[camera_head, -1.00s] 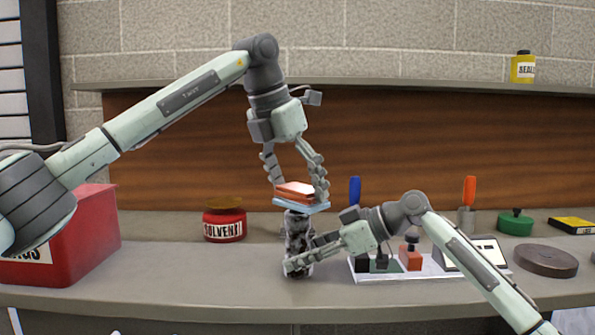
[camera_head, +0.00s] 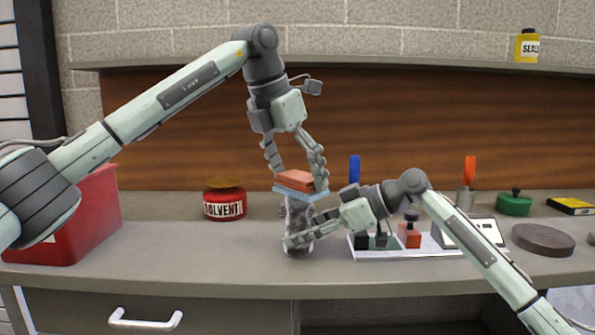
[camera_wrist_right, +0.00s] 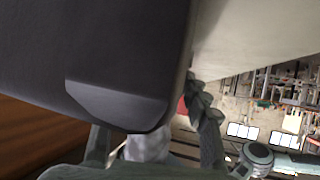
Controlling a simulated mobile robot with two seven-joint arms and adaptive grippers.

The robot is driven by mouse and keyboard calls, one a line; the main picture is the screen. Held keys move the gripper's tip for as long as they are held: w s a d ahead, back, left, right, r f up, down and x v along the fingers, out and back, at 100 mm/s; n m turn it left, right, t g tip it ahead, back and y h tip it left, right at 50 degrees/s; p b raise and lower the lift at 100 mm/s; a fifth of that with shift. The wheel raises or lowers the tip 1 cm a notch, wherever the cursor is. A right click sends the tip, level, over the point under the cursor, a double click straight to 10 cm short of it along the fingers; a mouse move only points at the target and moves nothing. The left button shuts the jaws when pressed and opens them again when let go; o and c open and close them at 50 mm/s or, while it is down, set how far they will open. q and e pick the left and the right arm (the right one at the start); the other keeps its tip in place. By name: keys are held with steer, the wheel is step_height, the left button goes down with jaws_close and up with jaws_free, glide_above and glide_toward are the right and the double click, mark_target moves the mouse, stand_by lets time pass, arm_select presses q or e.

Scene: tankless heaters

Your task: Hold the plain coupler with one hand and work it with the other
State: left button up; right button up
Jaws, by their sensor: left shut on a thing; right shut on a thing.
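The plain coupler appears to be the upright, mottled grey cylinder (camera_head: 298,215) on the bench, topped by a flat blue plate and an orange block (camera_head: 296,180). I cannot tell whether the top is part of it. My left gripper (camera_head: 297,183) points down from above, its fingers shut on either side of the orange and blue top. My right gripper (camera_head: 297,239) comes from the right, shut around the cylinder's lower part. In the right wrist view, a mottled light grey piece (camera_wrist_right: 148,147) shows between its fingers; a large dark shape hides much else.
A red bin (camera_head: 85,220) and a solvent can (camera_head: 225,203) stand at left. Right of the coupler are a white tray (camera_head: 430,251) with small blocks, a green lidded pot (camera_head: 514,203) and a dark round disc (camera_head: 543,239). The bench front at left centre is clear.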

mark_target(299, 171)
arm_select(q)
steer(key=shift+w, duration=1.75)
arm_select(e)
steer(key=shift+f, duration=0.15)
arm_select(q)
steer(key=s, duration=0.3)
steer(key=shift+s+f, duration=0.1)
steer(key=shift+s, duration=0.35)
steer(key=shift+r, duration=4.2)
steer(key=shift+w, duration=0.1)
arm_select(e)
steer(key=o, duration=1.1)
